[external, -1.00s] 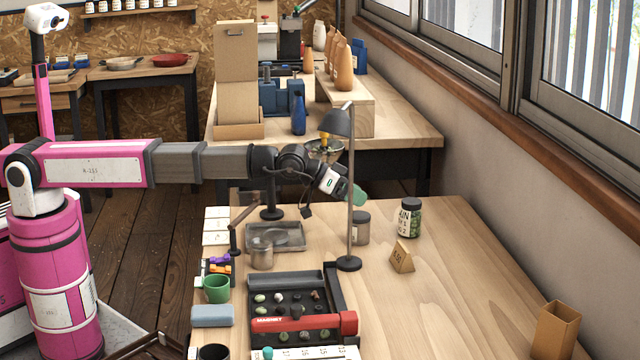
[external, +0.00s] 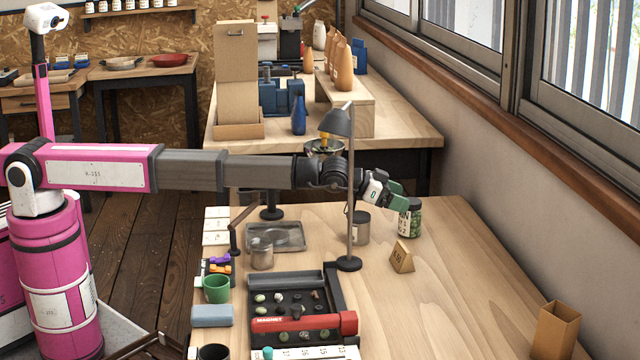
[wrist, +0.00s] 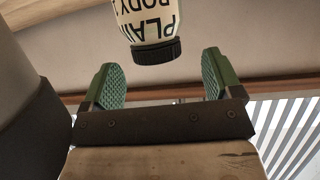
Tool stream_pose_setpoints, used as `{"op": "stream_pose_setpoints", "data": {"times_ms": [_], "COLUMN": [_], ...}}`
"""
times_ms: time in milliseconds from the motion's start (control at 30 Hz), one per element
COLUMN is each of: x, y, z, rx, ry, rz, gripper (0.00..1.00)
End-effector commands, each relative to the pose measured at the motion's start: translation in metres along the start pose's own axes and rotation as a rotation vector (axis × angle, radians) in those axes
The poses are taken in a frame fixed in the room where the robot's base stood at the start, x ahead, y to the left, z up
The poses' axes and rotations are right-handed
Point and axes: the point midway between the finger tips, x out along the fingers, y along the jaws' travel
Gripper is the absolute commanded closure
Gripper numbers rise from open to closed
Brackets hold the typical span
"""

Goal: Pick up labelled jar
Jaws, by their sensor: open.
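The labelled jar (external: 414,222) stands upright on the near wooden table, with a black lid, a pale label and green contents. In the wrist view the jar (wrist: 148,20) appears inverted at the top middle, its label reading "PLAIN BODY" and its lid toward my gripper. My gripper (external: 398,203) is beside the jar's upper left in the external view and overlaps its edge there. In the wrist view my gripper (wrist: 160,80) has its two green textured fingers spread wide with nothing between them. The jar lies beyond the fingertips. The jar's lower part is cut off in the wrist view.
A desk lamp (external: 348,190) stands just left of my gripper, near a second jar (external: 361,232). A small wooden sign (external: 402,258) sits in front of the labelled jar. The table's right side is mostly clear, with a cardboard box (external: 556,328) at the near right.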

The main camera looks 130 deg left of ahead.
Motion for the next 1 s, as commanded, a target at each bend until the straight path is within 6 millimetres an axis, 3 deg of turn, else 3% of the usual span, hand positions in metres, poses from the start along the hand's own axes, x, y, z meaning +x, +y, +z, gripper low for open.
{"op": "stream_pose_setpoints", "data": {"times_ms": [233, 500, 567, 700, 1000], "x": [0.037, 0.039, 0.039, 0.039, 0.038], "y": [0.004, 0.004, 0.004, 0.004, 0.004], "z": [-0.004, -0.003, -0.003, -0.003, -0.005], "rx": [0.0, 0.0, 0.0, 0.0, 0.0], "ry": [-0.001, 0.0, 0.0, 0.0, 0.001], "rz": [0.0, 0.0, 0.0, 0.0, 0.0], "gripper": [0.15, 0.15, 0.32, 0.75, 0.75]}}
